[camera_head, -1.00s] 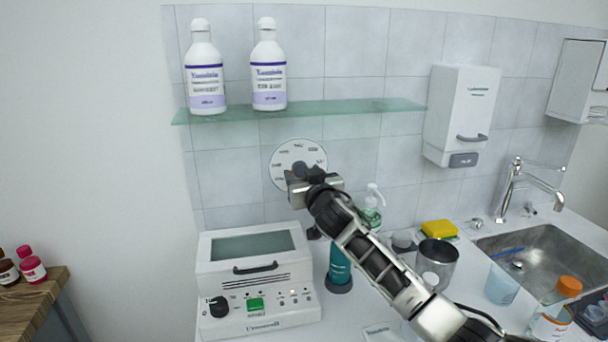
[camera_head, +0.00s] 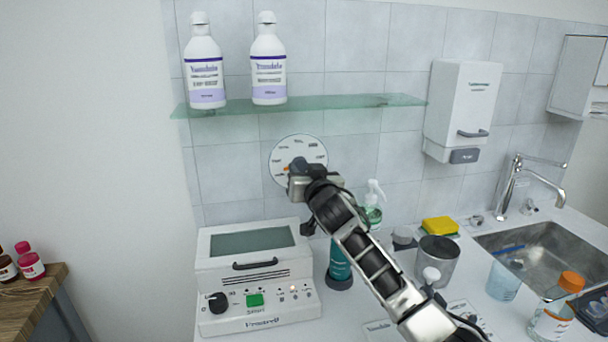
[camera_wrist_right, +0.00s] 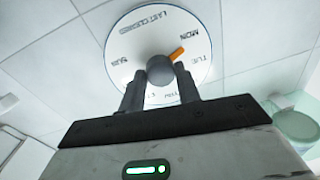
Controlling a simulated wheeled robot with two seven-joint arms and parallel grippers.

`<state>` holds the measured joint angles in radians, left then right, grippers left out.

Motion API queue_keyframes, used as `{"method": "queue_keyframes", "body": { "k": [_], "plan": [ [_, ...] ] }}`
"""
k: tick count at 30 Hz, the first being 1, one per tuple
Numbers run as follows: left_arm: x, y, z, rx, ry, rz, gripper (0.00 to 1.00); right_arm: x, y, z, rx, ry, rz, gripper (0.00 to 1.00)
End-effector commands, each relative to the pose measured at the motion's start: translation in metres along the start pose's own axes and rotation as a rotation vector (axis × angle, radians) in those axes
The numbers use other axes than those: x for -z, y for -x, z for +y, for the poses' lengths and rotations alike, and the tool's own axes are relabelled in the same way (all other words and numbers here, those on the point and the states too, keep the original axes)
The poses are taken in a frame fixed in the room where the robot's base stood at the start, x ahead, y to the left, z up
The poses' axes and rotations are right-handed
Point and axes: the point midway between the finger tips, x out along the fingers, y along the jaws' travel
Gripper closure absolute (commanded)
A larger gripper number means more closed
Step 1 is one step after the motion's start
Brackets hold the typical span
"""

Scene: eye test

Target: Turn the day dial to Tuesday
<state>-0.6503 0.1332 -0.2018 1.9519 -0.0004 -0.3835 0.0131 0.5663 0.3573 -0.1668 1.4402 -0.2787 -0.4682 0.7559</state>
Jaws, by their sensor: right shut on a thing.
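The day dial (camera_head: 312,150) is a white disc on the tiled wall under the glass shelf. In the right wrist view the dial (camera_wrist_right: 130,42) carries day names around a grey knob (camera_wrist_right: 159,68) with an orange pointer. The pointer aims up and right, about at MON; TUE is just clockwise of it. My right gripper (camera_head: 299,168) is at the dial's middle and hides part of it. In the wrist view its fingers (camera_wrist_right: 159,84) are shut on the knob, one on each side. My left gripper is out of view.
A glass shelf (camera_head: 345,104) with two white bottles is above the dial. A white device (camera_head: 222,266) stands below. A soap bottle (camera_head: 373,202), a sponge (camera_head: 440,226), a metal cup (camera_head: 437,262) and a sink (camera_head: 548,240) are to the right.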

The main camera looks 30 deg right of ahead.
Motion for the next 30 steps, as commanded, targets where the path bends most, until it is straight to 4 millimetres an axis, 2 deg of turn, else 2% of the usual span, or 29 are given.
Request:
{"method": "queue_keyframes", "body": {
  "k": [15,30],
  "plan": [
    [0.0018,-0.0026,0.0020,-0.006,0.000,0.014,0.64,-0.0022,0.0001,-0.0018,-0.002,-0.393,0.028,0.90],
    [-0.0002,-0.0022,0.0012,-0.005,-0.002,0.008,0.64,-0.0020,0.0000,-0.0021,-0.002,-0.533,0.039,0.90]
  ]
}}
